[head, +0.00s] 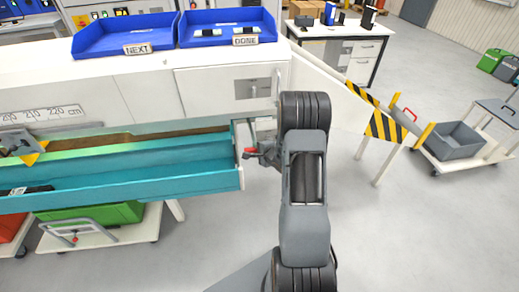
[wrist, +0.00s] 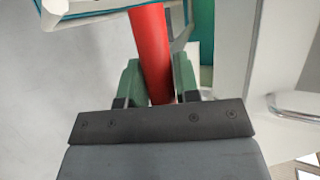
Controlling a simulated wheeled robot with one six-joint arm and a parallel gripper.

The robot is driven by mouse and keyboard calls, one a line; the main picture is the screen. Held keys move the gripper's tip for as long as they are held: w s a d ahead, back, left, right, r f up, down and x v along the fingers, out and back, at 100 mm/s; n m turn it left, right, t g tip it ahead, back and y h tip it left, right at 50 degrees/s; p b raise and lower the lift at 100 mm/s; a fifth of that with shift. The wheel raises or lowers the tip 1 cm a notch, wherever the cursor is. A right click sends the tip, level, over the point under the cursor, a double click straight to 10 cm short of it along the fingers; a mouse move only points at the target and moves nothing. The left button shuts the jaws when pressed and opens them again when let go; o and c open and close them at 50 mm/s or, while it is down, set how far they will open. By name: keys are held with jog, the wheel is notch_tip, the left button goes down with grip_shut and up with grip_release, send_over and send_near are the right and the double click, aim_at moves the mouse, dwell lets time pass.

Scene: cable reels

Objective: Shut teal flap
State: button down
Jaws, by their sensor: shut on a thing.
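The teal flap (head: 130,185) is a long teal panel along the front of the white bench, standing out from it, with an open teal channel visible behind it. A red handle (head: 249,153) is at its right end. In the wrist view the red handle (wrist: 152,55) runs up between the two green fingers. My gripper (head: 258,152) is shut on the red handle; it also shows in the wrist view (wrist: 157,85). A bit of teal edge (wrist: 122,5) shows at the top there. My arm hides part of the bench's right end.
Blue trays marked NEXT (head: 115,36) and DONE (head: 228,30) stand on the bench (head: 150,75). A striped yellow-black guard (head: 383,125) slopes down at the right. A cart with a grey bin (head: 455,140) stands beyond it. A green crate (head: 95,213) is below the flap. The floor in front is clear.

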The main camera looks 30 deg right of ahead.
jog(key=shift+w+d+r, duration=0.1)
jog(key=shift+w+r, duration=0.05)
jog(key=shift+r, duration=0.15)
jog(key=c, duration=0.9)
grip_release()
jog(key=v, duration=1.3)
jog(key=shift+s+p, duration=0.35)
